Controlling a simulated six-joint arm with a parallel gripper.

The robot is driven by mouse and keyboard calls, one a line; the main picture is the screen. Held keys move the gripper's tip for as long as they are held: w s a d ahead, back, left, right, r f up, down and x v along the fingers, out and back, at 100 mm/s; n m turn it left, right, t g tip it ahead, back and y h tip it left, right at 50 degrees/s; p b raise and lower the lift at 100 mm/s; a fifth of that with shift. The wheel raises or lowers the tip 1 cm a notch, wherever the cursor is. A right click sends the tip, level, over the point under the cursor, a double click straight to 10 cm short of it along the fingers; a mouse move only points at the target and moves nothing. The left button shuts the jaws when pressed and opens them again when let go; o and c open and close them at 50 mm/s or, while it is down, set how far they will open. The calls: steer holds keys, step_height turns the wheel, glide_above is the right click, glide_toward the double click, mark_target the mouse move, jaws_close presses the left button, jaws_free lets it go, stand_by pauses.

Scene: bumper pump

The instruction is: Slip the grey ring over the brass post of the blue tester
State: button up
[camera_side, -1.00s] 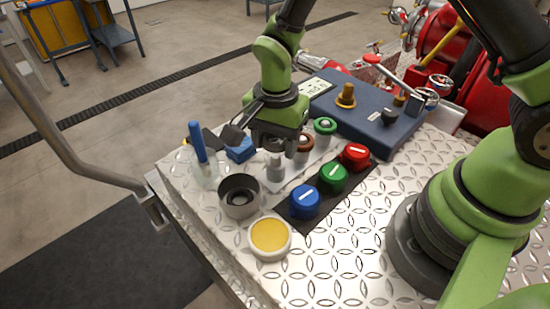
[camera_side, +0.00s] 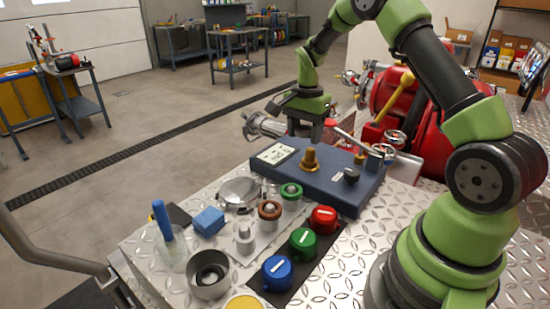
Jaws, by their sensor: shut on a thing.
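The blue tester (camera_side: 335,188) lies at the back of the metal bench, with a display at its left. Its brass post (camera_side: 310,158) stands upright on top. My gripper (camera_side: 303,138) is just above the post, pointing down, and its jaws are shut on the grey ring. The ring is small and mostly lost against the dark fingers, so its exact gap to the post cannot be told. The front grey peg (camera_side: 245,238) on the pale strip looks bare. A brown ring (camera_side: 269,209) and a green ring (camera_side: 291,190) sit on the other pegs.
Blue (camera_side: 277,272), green (camera_side: 303,243) and red (camera_side: 323,218) knobs stand on a black strip. A grey cup (camera_side: 208,273), a blue block (camera_side: 209,222) and a clear holder with a blue stick (camera_side: 162,225) are at the left. A black knob (camera_side: 351,175) is right of the post.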

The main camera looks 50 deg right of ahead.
mark_target(311, 149)
steer(key=shift+s+d+r, duration=0.1)
steer(key=shift+s+d, duration=0.1)
steer(key=shift+d, duration=0.3)
steer(key=shift+s+d+r, duration=0.1)
steer(key=shift+s+d, duration=0.05)
steer(key=shift+d, duration=0.35)
steer(key=shift+f, duration=2)
steer(key=shift+f, duration=0.15)
steer(key=shift+f, duration=0.3)
steer(key=shift+f, duration=0.2)
steer(key=shift+f, duration=0.55)
steer(key=shift+f, duration=0.2)
steer(key=shift+f, duration=0.35)
